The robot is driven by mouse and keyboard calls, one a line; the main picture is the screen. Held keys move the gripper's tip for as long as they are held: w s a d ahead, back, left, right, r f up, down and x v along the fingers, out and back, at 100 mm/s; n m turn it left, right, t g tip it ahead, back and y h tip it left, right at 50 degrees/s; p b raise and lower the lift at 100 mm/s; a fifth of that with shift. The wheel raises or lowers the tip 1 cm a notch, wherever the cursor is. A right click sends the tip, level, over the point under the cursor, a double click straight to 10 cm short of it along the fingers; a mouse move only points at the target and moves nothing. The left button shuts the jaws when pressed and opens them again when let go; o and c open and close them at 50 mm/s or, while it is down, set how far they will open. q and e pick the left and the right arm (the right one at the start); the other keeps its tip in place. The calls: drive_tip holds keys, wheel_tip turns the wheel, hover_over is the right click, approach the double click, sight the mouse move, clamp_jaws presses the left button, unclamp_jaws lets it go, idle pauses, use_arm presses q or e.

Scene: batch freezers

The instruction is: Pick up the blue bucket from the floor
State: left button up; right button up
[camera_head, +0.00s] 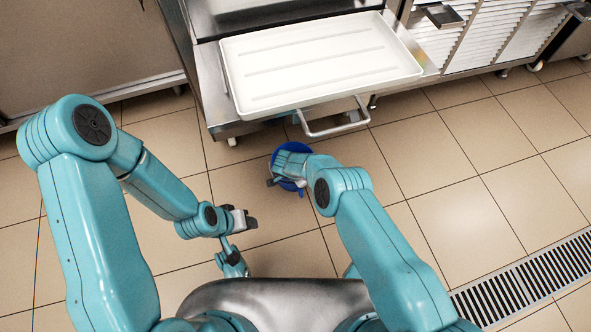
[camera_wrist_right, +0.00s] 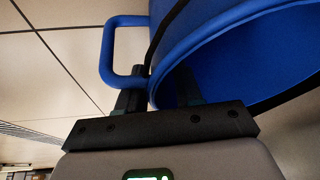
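The blue bucket (camera_head: 291,151) is on the tiled floor under the front of the freezer counter, partly hidden by my right gripper (camera_head: 272,180). The right wrist view shows the bucket (camera_wrist_right: 240,45) close up, with its open mouth and a blue side handle (camera_wrist_right: 107,50). The fingers of my right gripper (camera_wrist_right: 158,92) are apart at the bucket's rim, one inside the mouth and one outside by the handle's end. Whether they press on the wall is unclear. My left gripper (camera_head: 248,221) hangs away from the bucket at the left; its finger gap is too small to read.
A white tray (camera_head: 320,62) rests on the steel counter above the bucket, and a metal bar handle (camera_head: 335,120) juts out close to it. A floor drain grate (camera_head: 530,278) lies at the lower right. The tiled floor to the right is clear.

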drive_tip(key=shift+s, duration=0.1)
clamp_jaws()
idle(1.2)
